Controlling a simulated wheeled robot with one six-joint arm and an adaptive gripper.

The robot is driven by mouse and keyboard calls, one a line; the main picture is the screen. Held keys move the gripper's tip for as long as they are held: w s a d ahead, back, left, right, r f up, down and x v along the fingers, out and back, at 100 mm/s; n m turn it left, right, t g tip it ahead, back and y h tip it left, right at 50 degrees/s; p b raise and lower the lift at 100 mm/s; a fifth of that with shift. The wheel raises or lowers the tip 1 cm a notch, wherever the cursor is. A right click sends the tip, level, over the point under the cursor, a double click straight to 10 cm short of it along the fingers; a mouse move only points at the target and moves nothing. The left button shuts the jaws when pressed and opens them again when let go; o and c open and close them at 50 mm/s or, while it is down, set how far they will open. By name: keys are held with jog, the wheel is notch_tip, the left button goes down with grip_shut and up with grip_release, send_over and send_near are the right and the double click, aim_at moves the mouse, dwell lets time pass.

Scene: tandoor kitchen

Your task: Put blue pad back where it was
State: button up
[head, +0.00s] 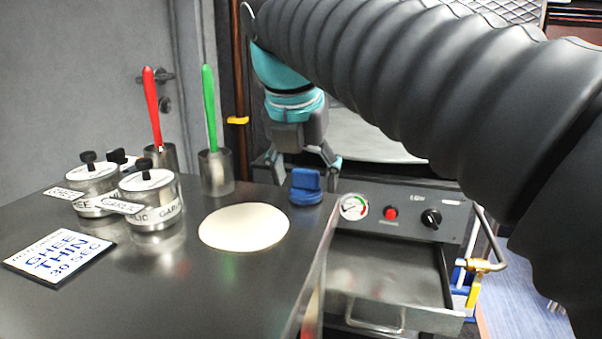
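The blue pad (306,188) stands on the steel counter (200,270) at its far right corner, close to the edge. It has a rounded base and a raised grip on top. My gripper (304,163) points down just above and behind the pad, with its two fingers spread to either side. It looks open, with nothing visible between the fingers. The pad stands in front of the gap below them, and I cannot tell whether a finger touches it.
A flat dough round (244,227) lies left of the pad. Lidded jars (152,205), steel cups with a red (152,105) and a green (209,105) handle, and a sign (60,259) are further left. The oven panel (400,212) and open drawer (385,275) are right.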

jog(key=p+v, duration=0.2)
jog(key=v, duration=1)
jog(key=shift+p, duration=0.35)
jog(key=shift+r, duration=0.15)
dwell(0.8)
